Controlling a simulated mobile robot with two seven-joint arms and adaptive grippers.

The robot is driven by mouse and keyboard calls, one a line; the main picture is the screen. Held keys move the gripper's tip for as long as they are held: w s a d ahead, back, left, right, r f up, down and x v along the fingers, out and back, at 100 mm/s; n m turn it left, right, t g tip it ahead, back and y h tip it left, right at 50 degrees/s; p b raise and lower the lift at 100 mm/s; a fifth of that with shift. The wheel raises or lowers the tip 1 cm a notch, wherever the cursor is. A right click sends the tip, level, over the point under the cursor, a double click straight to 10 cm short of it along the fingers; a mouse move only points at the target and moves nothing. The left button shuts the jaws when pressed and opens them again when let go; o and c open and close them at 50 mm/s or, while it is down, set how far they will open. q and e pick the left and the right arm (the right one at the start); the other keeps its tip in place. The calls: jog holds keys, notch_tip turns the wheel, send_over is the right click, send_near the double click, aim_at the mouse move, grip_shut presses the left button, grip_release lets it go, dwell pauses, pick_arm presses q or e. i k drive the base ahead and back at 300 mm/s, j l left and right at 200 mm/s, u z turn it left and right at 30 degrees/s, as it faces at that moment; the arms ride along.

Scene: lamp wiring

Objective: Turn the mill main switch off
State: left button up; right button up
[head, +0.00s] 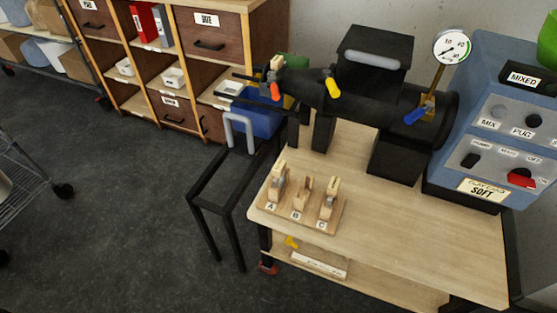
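The black mill (375,85) stands on a wooden-topped table (420,225). A blue-grey control box (480,80) stands at its right end, at the right of the head view. Low on the box's front is a red switch handle (521,181) on a dark round base. The handle lies roughly level; small labels that seem to read OFF and ON sit above it and to its right. I cannot tell its exact setting. A black knob (471,160) is to its left. Neither of my grippers shows in the head view.
A pressure gauge (452,47) rises beside the box. A wooden rack marked A, B, C (300,213) sits at the table's front left. A black frame (218,190) stands left of the table. Shelves (190,55) line the back. The table's front right is clear.

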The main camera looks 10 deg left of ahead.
aim_at(521, 176)
jog(key=z, duration=1.45)
jog(key=k+l+z, duration=0.2)
jog(key=l+z, duration=0.15)
jog(key=i+l, duration=0.05)
